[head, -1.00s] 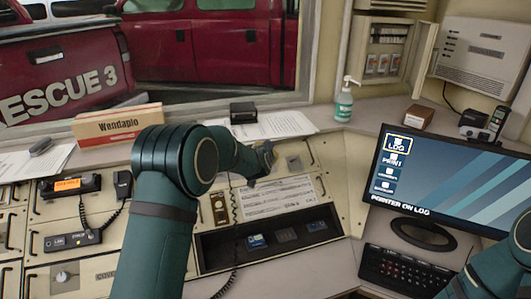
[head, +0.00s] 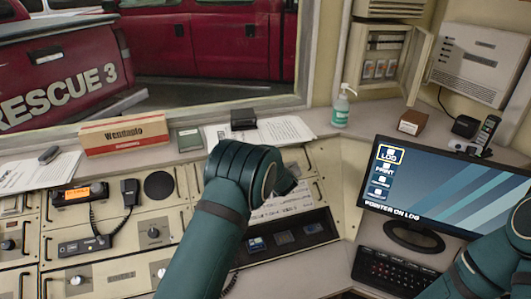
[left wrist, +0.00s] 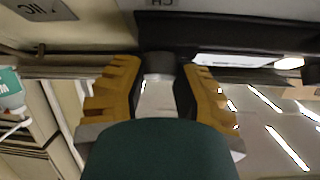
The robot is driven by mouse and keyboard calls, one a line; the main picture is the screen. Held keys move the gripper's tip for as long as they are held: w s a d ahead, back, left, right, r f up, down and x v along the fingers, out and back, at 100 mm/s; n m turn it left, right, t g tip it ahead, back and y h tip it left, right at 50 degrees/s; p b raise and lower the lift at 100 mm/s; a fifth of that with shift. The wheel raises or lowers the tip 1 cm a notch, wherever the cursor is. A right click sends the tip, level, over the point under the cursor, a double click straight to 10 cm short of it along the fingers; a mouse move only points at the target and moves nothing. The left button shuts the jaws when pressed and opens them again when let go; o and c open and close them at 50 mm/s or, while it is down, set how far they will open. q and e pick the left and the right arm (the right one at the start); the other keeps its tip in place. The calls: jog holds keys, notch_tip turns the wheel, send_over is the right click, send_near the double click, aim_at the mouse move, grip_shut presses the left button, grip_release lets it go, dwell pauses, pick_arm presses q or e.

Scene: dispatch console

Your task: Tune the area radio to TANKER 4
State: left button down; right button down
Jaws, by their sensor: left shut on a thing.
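My left arm (head: 215,235) reaches over the console in the head view; its bent joint hides the left gripper there. In the left wrist view my left gripper (left wrist: 158,80) has its two yellow fingers closed about a dark, round knob-like piece (left wrist: 158,63). The piece sits below a dark edge, with a partly cut-off label reading about "CH" above it. A radio set with a lit orange display (head: 80,192) stands at the left of the console; its text is too small to read. I cannot tell which set is the area radio. My right gripper is out of view.
A hand microphone (head: 130,193) with a coiled cord is beside the orange-lit set. A monitor (head: 440,195) and keyboard (head: 400,272) stand at the right. A Wendaplo box (head: 124,134), papers and a sanitizer bottle (head: 341,106) line the ledge. My right arm shows at lower right.

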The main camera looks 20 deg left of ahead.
pick_arm(q)
jog(key=shift+w+r+n+g+y+p, duration=0.1)
jog(key=shift+r+n+g+y+p, duration=0.1)
jog(key=shift+n+y+p, duration=0.3)
jog(key=shift+r+n+g+y+p, duration=0.1)
jog(key=shift+n+g+y, duration=0.15)
jog(key=shift+n, duration=0.45)
jog(key=shift+f+n+g+y+p, duration=0.1)
jog(key=shift+n+g+y+p, duration=0.35)
jog(key=shift+n, duration=0.65)
jog(key=shift+w+n+g+y, duration=0.1)
jog(key=shift+n+g+y, duration=0.8)
jog(key=shift+n+g, duration=0.85)
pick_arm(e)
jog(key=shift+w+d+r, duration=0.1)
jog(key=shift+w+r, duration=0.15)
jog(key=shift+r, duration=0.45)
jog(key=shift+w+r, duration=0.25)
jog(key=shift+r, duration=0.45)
pick_arm(q)
jog(key=shift+n+t, duration=0.25)
jog(key=shift+n, duration=0.3)
jog(key=c, duration=0.9)
grip_release()
jog(key=shift+c, duration=0.2)
jog(key=o, duration=0.3)
jog(key=shift+f, duration=0.1)
jog(key=shift+o, duration=0.2)
